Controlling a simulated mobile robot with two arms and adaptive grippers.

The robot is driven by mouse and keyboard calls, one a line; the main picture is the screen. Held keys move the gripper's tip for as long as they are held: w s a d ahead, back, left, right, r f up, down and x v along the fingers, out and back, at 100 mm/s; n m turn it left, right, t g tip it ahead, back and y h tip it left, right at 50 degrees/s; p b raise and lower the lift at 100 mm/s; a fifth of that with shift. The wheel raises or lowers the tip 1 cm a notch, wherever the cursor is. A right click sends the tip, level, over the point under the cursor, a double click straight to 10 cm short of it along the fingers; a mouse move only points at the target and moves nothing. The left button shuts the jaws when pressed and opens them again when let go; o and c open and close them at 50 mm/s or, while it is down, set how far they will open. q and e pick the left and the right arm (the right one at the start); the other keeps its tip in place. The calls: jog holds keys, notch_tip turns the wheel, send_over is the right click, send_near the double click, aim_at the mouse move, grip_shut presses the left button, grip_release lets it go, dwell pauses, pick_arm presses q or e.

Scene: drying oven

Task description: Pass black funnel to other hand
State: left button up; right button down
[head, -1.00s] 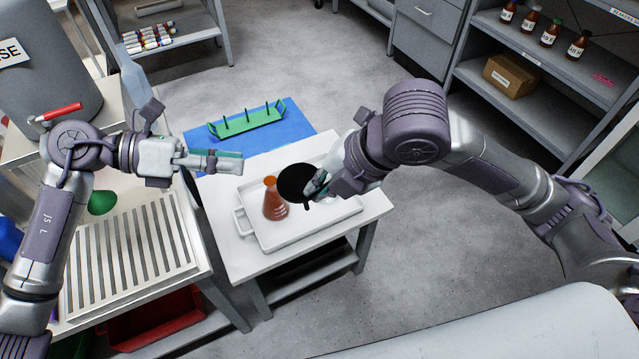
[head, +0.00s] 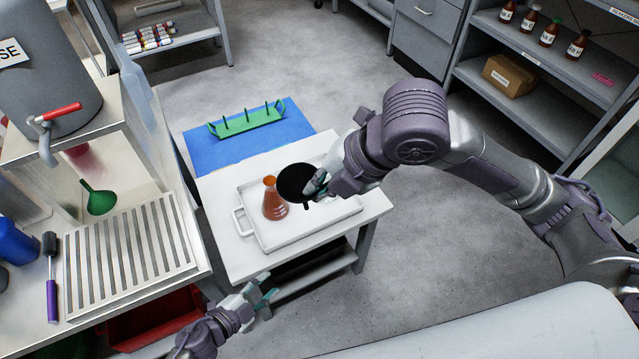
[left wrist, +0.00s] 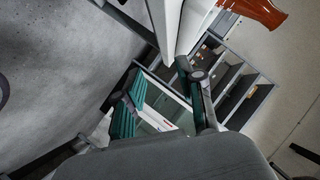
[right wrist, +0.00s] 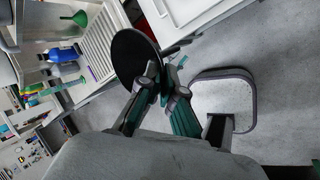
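The black funnel (head: 293,180) is held in my right gripper (head: 318,186), above the white tray and beside the orange flask (head: 273,200). In the right wrist view the funnel (right wrist: 132,56) shows its wide dark mouth, and the fingers (right wrist: 167,82) are closed on its edge side. My left gripper (head: 268,289) is empty and open, low in front of the small table, apart from the funnel. In the left wrist view its fingers (left wrist: 160,88) stand apart with nothing between them. The funnel is not seen there.
The white tray (head: 262,243) lies on the small white table (head: 222,190). A green rack (head: 247,121) stands on a blue mat (head: 203,152) behind. A bench with a slatted drainer (head: 130,245) and a green funnel (head: 98,200) is at the left. Floor is clear in front.

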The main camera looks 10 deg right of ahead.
pick_arm(q)
jog(key=s+a+f+n+g+y, duration=0.1)
jog(key=s+a+f+n+y, duration=0.3)
jog(key=a+f, duration=0.55)
jog(key=s+a+f+n+g+y, duration=0.1)
jog(key=s+a+f+n+y, duration=0.2)
jog(key=s+a+f+y, duration=0.45)
jog(key=s+f+n+g, duration=0.3)
jog(key=s+f+n, duration=0.1)
jog(key=s, duration=0.6)
jog(key=s+f+n+g+h, duration=0.1)
jog(key=s+f+n+g, duration=0.2)
jog(key=s, duration=0.7)
notch_tip(320, 180, down, 3)
jog(key=shift+s+a+n, duration=0.2)
jog(key=shift+a+n, duration=0.15)
jog(key=shift+n, duration=0.65)
